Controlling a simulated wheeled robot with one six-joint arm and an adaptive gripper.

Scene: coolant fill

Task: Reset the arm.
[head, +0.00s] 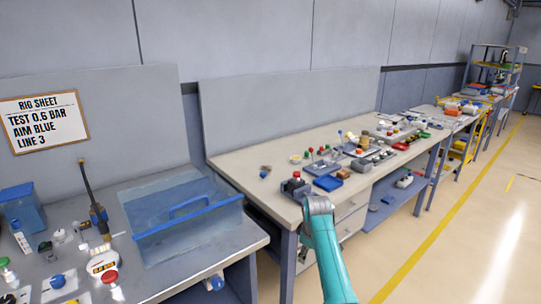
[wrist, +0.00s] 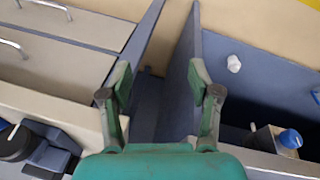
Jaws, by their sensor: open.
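In the wrist view my gripper (wrist: 160,95) is open, its two fingers apart with nothing between them. Behind the fingers are the gap between two benches and a strip of floor. In the head view my teal arm rises from the bottom edge, in front of the near end of the long bench (head: 237,172). The gripper itself cannot be made out in the head view.
The left bench (head: 220,258) carries a clear tank with a blue bar (head: 190,217), a blue box (head: 22,208) and a red button (head: 109,278). Drawers (wrist: 75,27) show in the wrist view. The floor (head: 460,220) at right is clear.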

